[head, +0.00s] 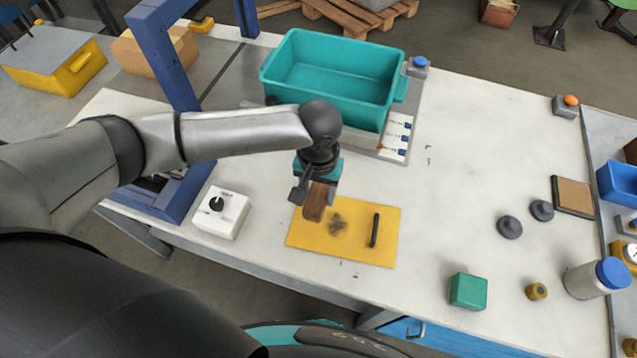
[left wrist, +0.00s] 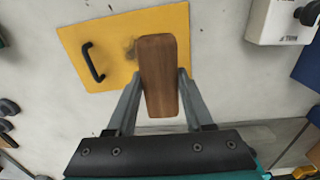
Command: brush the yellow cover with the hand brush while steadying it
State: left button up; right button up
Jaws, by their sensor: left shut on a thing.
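The yellow cover (head: 300,237) is a flat plate lying on the white table, with a black bar handle (head: 374,230) on its right part and a dark smudge (head: 338,226) near its middle. In the left wrist view the cover (left wrist: 118,65) also shows. My left gripper (head: 318,188) is shut on the brown wooden hand brush (head: 314,206), over the cover's upper left part beside the smudge. The brush (left wrist: 158,70) hides part of the cover and smudge in the left wrist view. I cannot tell whether its underside touches the cover. My right gripper is not in view.
A teal bin (head: 330,75) stands behind the cover. A white box with a black knob (head: 222,212) and a blue frame (head: 172,60) stand left. A green block (head: 468,291), grey knobs and a blue-capped jar (head: 597,279) are right. The table between is clear.

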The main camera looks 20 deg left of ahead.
pick_arm(q)
jog(key=shift+s+d+f+p, duration=0.15)
jog(key=shift+s+f+p, duration=0.15)
jog(key=shift+s+p, duration=0.25)
jog(key=shift+f, duration=0.3)
notch_tip(320, 180, down, 4)
jog(key=b, duration=0.5)
jog(key=shift+f+b, duration=0.25)
jog(key=shift+b, duration=0.1)
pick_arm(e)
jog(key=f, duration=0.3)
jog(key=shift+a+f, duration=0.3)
pick_arm(q)
jog(key=shift+r, duration=0.1)
